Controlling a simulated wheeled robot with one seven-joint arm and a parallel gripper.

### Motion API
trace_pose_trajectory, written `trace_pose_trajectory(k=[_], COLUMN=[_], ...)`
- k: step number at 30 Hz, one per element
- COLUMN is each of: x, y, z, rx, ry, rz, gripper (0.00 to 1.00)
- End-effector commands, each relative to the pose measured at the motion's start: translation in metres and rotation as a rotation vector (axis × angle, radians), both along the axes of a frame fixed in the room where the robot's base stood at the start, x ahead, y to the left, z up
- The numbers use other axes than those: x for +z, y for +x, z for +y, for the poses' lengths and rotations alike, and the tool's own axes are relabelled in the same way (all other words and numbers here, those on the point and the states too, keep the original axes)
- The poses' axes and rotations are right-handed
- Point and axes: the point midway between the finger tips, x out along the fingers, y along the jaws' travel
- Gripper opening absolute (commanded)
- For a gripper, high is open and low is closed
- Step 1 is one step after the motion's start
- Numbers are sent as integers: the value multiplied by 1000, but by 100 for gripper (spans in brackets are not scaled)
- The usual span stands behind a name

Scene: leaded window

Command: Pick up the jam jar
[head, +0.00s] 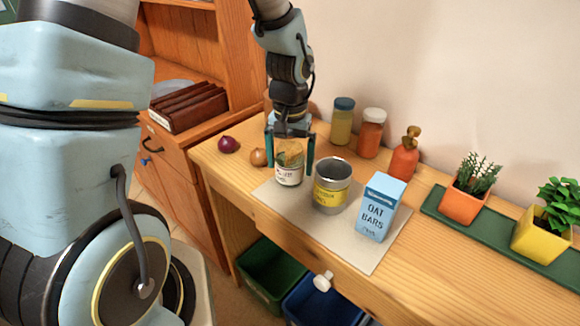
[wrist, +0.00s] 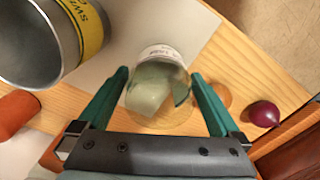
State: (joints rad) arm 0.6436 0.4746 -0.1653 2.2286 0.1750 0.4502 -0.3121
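In the wrist view the jar (wrist: 158,88) shows a pale green, uneven-looking top and lies between the finger lines. My gripper (head: 290,153) points down over it, one teal finger on each side. In the wrist view my gripper (wrist: 160,76) is open, and the fingers seem not to press on the jar. The jar's far side is hidden.
An open tin (head: 331,185) with a yellow label stands close right of the jar. A blue oat bars carton (head: 380,207) is further right. A brown onion (head: 258,158) and red onion (head: 229,144) lie left. Several bottles, including an orange-red one (head: 405,158), stand behind.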

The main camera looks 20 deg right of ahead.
Motion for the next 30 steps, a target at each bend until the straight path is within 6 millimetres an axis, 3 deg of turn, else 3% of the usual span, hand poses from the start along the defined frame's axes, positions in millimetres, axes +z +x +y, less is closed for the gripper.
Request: trace_pose_trajectory(k=[2,23,30], x=[0,0,2], y=[0,0,0], z=[0,0,0], rx=[0,0,0], ry=[0,0,-1], rz=[0,0,-2], gripper=[90,11,11])
